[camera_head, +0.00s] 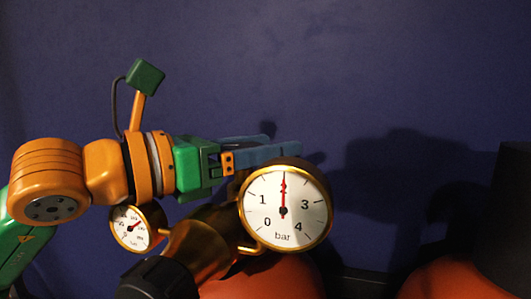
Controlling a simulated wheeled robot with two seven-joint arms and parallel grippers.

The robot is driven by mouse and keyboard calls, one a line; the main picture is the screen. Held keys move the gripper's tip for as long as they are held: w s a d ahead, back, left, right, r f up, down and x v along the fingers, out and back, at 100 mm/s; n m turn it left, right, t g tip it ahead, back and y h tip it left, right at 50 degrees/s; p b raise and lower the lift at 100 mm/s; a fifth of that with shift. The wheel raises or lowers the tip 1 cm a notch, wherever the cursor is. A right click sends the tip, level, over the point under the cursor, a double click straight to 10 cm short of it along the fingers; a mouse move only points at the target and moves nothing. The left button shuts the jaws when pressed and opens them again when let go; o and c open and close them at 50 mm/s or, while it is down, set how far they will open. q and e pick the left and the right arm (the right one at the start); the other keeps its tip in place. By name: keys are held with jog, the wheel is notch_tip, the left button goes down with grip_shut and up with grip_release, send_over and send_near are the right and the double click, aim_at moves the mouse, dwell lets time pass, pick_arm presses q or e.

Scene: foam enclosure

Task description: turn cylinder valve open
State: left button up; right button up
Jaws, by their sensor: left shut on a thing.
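The brass cylinder valve and regulator (205,240) sit on top of an orange-red cylinder (275,283) at the lower middle. A large round gauge (270,218) marked "bar" faces me, its red needle pointing up near 2. A smaller gauge (130,236) stands to the left, its needle pointing up and right. My left gripper (283,149) comes in from the left, above and behind the large gauge. Its blue fingers are shut on the valve's handle, which is mostly hidden behind the fingers and gauge. My right gripper is out of view.
A second orange-red cylinder (450,280) stands at the lower right, with a black part (505,220) at the picture's edge. A plain dark blue wall (400,70) fills the background. The space above the gripper is clear.

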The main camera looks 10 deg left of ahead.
pick_arm(q)
jog(key=o, duration=1.4)
jog(key=s+d+r, duration=0.1)
jog(key=s+r, duration=0.3)
jog(key=s+d+r+b, duration=0.1)
jog(key=s+r, duration=0.3)
jog(key=s, duration=0.1)
jog(key=s+d+r, duration=0.1)
jog(key=s+r, duration=0.3)
jog(key=r, duration=0.1)
jog(key=shift+s, duration=0.35)
